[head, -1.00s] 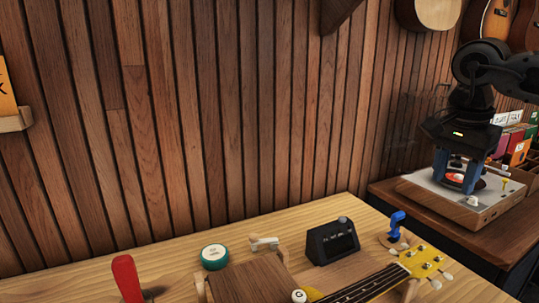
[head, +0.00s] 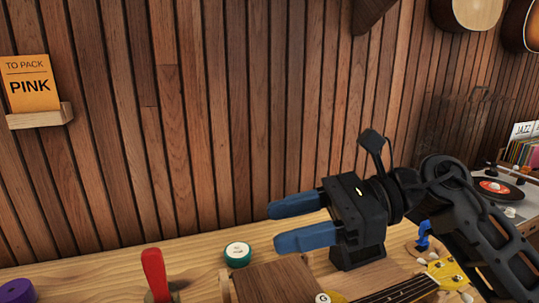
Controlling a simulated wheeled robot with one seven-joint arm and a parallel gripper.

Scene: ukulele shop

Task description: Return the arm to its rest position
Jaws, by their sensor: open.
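My gripper (head: 282,223) is in the head view, right of centre, above the workbench. Its two blue fingers point left, are apart, and hold nothing. My arm (head: 455,205) reaches in from the lower right.
A record player (head: 497,190) stands at the right. A wall ledge (head: 38,117) holds an orange "PINK" card (head: 30,83).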

